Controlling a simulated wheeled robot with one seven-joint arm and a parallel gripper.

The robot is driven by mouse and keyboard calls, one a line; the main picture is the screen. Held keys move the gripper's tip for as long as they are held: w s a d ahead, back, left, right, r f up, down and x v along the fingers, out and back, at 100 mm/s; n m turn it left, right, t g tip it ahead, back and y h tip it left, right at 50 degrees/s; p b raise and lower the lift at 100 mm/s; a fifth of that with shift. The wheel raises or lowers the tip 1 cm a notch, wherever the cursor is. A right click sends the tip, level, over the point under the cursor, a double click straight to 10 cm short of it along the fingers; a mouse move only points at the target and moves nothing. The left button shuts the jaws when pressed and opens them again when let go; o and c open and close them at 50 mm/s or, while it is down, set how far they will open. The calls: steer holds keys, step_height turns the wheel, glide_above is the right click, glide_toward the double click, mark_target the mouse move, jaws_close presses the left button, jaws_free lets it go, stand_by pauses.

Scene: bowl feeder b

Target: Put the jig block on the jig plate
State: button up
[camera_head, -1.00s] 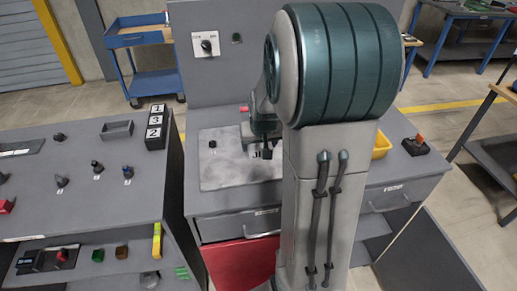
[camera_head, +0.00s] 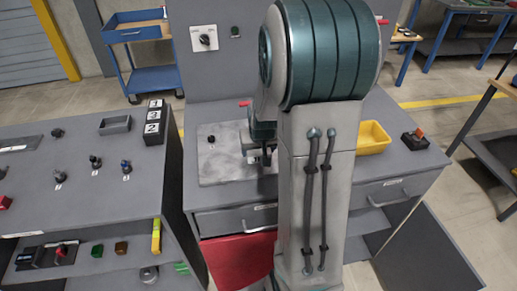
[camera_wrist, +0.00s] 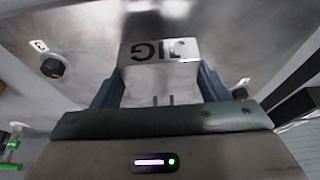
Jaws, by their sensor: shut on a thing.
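The jig block (camera_wrist: 160,52) is a pale metallic block marked "JIG", with the lettering upside down in the wrist view. My gripper (camera_wrist: 160,85) is shut on it, with one blue-grey finger on each side. The jig plate (camera_head: 222,165) is the grey metal sheet on the bench in the head view. My gripper (camera_head: 262,158) is over the right part of this plate, partly hidden by my arm. In the wrist view the shiny plate (camera_wrist: 95,30) spreads behind the block. I cannot tell whether the block touches it.
A black knob (camera_head: 211,140) stands at the plate's left; a knob (camera_wrist: 52,67) also shows in the wrist view. A yellow bin (camera_head: 373,138) and a box with a red-orange button (camera_head: 415,140) are at right. A side console (camera_head: 90,180) stands left, across a gap.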

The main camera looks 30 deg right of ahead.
steer(key=o, duration=1.3)
steer(key=shift+o, duration=0.2)
steer(key=shift+r+p, duration=0.45)
steer(key=shift+p, duration=0.15)
steer(key=v, duration=1.2)
steer(key=s+a+r+n+g+y, duration=0.1)
steer(key=s+a+n, duration=0.2)
steer(key=s+a, duration=0.9)
steer(key=s, duration=0.3)
steer(key=shift+a+r, duration=0.2)
steer(key=shift+a, duration=0.15)
